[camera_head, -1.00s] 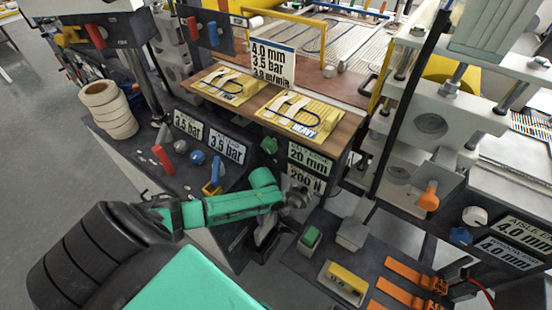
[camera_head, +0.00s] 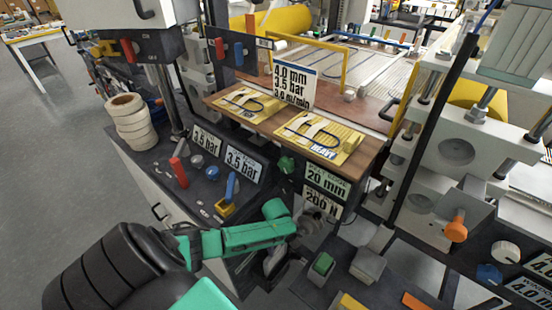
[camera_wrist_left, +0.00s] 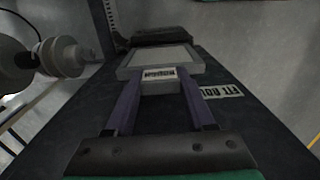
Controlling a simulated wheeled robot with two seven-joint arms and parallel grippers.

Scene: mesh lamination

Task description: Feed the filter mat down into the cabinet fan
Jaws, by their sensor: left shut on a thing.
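My left gripper (camera_wrist_left: 158,88) is shut on a pale grey, framed flat piece (camera_wrist_left: 128,63), which I take to be the filter mat, in the left wrist view. A small label on its near edge sits between the fingers. A dark block (camera_wrist_left: 160,37) lies just beyond the piece; I cannot tell whether it is the cabinet fan or whether they touch. In the head view my left arm comes in from the left and ends beside the front of the bench. Its fingers and the held piece cannot be made out there. My right gripper is not in view.
A dark panel with a white text label (camera_wrist_left: 222,91) lies below the held piece. In the head view, a wooden shelf (camera_head: 352,133) with two yellow pads stands behind my arm. White rolls (camera_head: 131,121) stand at left, and a green button (camera_head: 323,262) is to the right.

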